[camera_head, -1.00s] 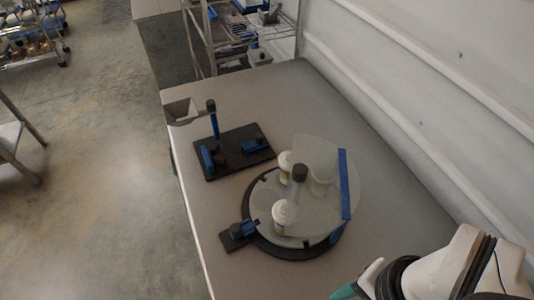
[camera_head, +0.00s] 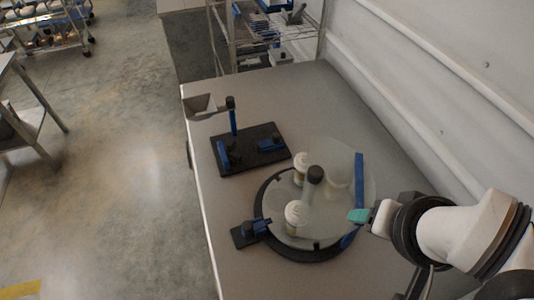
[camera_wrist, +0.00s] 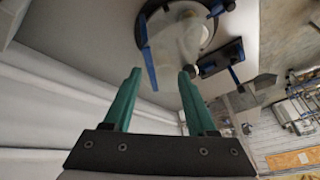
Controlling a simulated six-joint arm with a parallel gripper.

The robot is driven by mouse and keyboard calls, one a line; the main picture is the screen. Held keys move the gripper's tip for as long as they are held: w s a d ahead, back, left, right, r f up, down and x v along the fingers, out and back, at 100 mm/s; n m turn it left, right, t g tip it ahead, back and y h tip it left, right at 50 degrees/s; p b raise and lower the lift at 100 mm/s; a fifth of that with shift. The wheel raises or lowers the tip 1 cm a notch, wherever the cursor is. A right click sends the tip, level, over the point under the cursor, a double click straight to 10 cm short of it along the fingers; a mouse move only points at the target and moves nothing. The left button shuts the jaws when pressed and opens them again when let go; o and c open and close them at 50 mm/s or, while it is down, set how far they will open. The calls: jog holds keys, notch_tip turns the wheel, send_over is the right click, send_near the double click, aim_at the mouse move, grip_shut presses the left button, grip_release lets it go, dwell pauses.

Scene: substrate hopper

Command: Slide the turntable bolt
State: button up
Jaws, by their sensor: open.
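The turntable (camera_head: 318,245) is a round disc with a black base ring, a clear cover and a blue upright bar (camera_head: 357,190). A small black and blue bolt block (camera_head: 250,231) sits at its left edge; how far its bolt is slid I cannot tell. White-capped containers (camera_head: 297,212) stand on the disc. My gripper (camera_head: 358,215) has teal fingers and is at the turntable's right side, across from the bolt block. In the wrist view my gripper (camera_wrist: 160,75) is open with nothing between its fingers, and the turntable (camera_wrist: 178,30) is beyond the fingertips.
A black plate (camera_head: 240,160) with blue fittings and a post carrying a grey hopper (camera_head: 200,106) stands behind the turntable. The wall (camera_head: 440,110) is close on the right. A wire shelf (camera_head: 270,35) stands beyond the table.

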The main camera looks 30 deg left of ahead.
jog(key=w+a+f+n+g, duration=0.1)
jog(key=a+n, duration=0.2)
jog(key=n, duration=0.1)
jog(key=w+a+f+n, duration=0.1)
jog(key=a+f+n, duration=0.1)
jog(key=a+n, duration=0.2)
jog(key=w+a+f+n+g, duration=0.1)
jog(key=w+a+f+n, duration=0.1)
jog(key=a+n, duration=0.2)
jog(key=shift+w+a+g, duration=0.1)
jog(key=shift+a+g, duration=0.1)
jog(key=shift+g, duration=0.1)
jog(key=s+a+f+n+g+h, duration=0.1)
jog(key=s+a+f+n+g, duration=0.1)
jog(key=a+f+n, duration=0.65)
jog(key=n+h, duration=0.1)
jog(key=n, duration=0.6)
send_over(247, 225)
jog(key=f, duration=0.3)
jog(key=s+f, duration=0.1)
jog(key=f, duration=0.1)
jog(key=shift+a+f, duration=0.35)
jog(key=shift+w+d, duration=0.4)
jog(key=shift+w, duration=0.15)
notch_tip(247, 225, down, 5)
